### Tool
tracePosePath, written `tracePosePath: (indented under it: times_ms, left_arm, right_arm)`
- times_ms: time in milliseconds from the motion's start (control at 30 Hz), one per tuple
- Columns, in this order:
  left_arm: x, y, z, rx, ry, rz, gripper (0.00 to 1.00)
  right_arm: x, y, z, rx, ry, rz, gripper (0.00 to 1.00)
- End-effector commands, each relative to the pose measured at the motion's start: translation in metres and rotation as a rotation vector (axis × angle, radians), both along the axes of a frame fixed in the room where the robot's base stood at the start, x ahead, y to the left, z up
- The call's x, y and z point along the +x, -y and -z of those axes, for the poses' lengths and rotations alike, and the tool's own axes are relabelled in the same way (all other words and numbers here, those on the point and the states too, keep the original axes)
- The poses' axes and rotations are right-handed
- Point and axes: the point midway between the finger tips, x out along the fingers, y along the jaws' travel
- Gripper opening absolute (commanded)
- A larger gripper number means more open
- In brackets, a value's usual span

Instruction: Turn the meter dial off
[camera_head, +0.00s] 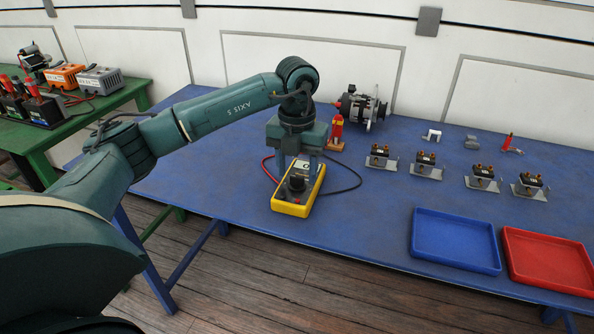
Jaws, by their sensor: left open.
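The yellow meter (292,208) lies on the blue table, toward its front left part. Its dark dial (297,183) shows on its face, partly hidden by my gripper. My left gripper (298,176) points down over the meter, with its fingers open on either side of the dial. I cannot tell whether the fingers touch the dial, nor which way the dial points. A red lead and a black lead lie on the table beside the meter. My right gripper is not in view.
An alternator (362,107) and a red-handled tool in a wooden stand (337,130) are behind the meter. Several small black parts on metal plates are at right. A blue tray (455,266) and a red tray (548,284) are at front right. A green bench (130,92) stands at left.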

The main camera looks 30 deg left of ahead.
Motion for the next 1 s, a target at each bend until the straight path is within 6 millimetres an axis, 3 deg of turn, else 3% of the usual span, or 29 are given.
tracePosePath:
  times_ms: [500, 700, 1000]
  left_arm:
    - [0.000, 0.000, -0.107, 0.000, 0.004, 0.002, 0.51]
    - [0.000, 0.000, -0.121, 0.000, 0.002, 0.001, 0.51]
    - [0.000, 0.000, -0.121, 0.000, 0.001, 0.000, 0.51]
  right_arm:
    - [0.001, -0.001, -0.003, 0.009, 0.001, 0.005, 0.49]
    - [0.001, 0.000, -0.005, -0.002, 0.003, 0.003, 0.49]
    - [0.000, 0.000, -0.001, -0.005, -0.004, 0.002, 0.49]
